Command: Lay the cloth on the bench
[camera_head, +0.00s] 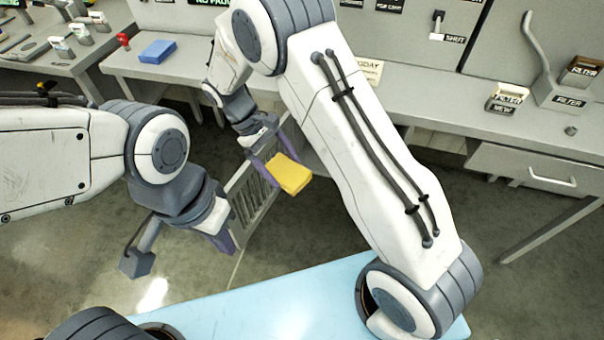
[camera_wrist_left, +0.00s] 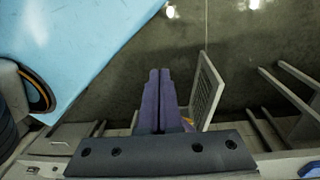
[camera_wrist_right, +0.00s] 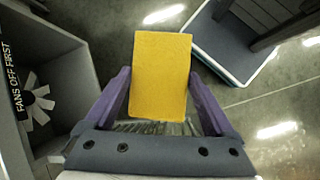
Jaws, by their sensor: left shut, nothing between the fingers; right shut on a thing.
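A yellow flat rectangular piece, which looks like the folded cloth (camera_head: 290,174), is held in the air by my right gripper (camera_head: 272,166). The cloth also shows in the right wrist view (camera_wrist_right: 160,85), between the two purple fingers. My right gripper is in front of the grey bench (camera_head: 430,108) and lower in the picture than its top. My left gripper (camera_head: 230,246) is shut and empty, below and left of the cloth. Its fingers show pressed together in the left wrist view (camera_wrist_left: 158,75).
A blue block (camera_head: 158,51) lies on the bench at the back left. Filter holders (camera_head: 568,92) stand at the bench's right. A slatted grey panel (camera_head: 248,204) is behind the grippers. A fan housing (camera_wrist_right: 60,75) is close left in the right wrist view.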

